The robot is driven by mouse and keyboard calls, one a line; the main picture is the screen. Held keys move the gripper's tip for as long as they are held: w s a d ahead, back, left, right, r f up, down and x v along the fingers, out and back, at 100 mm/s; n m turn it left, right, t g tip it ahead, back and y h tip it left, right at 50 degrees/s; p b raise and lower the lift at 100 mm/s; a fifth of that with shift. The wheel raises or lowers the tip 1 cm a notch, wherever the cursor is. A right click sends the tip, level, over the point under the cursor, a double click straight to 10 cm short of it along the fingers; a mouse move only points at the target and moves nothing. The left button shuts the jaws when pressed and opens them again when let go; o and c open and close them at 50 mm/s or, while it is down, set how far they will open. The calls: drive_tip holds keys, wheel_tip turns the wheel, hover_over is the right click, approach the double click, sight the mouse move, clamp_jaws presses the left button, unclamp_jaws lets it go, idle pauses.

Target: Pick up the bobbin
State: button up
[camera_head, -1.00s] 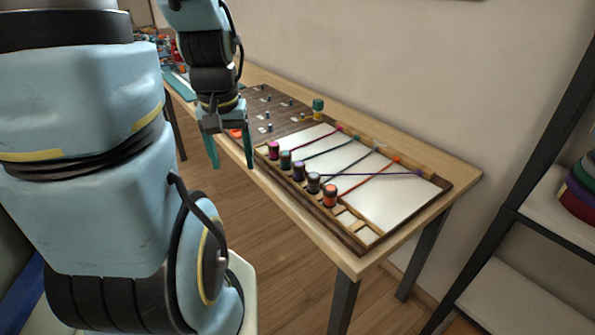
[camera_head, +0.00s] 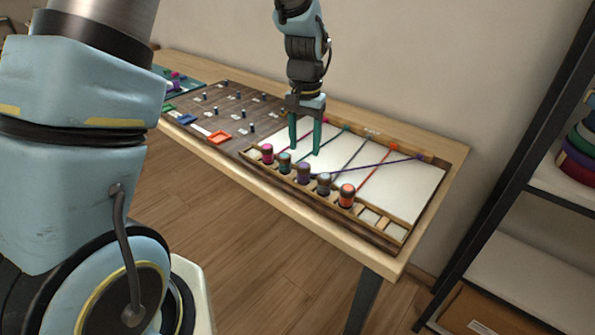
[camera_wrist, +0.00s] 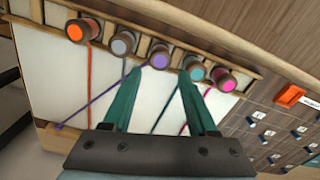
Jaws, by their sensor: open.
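Several bobbins sit in a row of slots along the front of the white braiding board (camera_head: 400,190): magenta (camera_head: 267,153), teal (camera_head: 284,163), purple (camera_head: 304,172), grey (camera_head: 324,183) and orange (camera_head: 347,195). Each has a cord running back across the board. The purple cord crosses others to the far right corner. My gripper (camera_head: 304,151) is open, pointing down over the board behind the row, holding nothing. In the wrist view, the purple bobbin (camera_wrist: 160,56) lies just beyond the gap between the fingertips (camera_wrist: 160,74), with the teal bobbin (camera_wrist: 194,66) near one fingertip.
A dark pegged panel (camera_head: 235,110) with an orange tray (camera_head: 219,137) lies left of the board. Empty slots (camera_head: 380,223) lie right of the orange bobbin. A shelf rack (camera_head: 490,180) stands right of the table. The wall is behind.

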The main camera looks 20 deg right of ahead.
sight(303, 165)
wheel_tip(303, 165, down, 3)
drive_tip(key=shift+r, duration=0.15)
drive_tip(key=shift+s+a+f+p, duration=0.1)
drive_tip(key=shift+f+p, duration=0.55)
drive_tip(key=shift+f, duration=0.7)
drive_tip(key=shift+a+f+p, duration=0.1)
drive_tip(key=shift+f+p, duration=0.55)
drive_tip(key=shift+f, duration=0.65)
clamp_jaws()
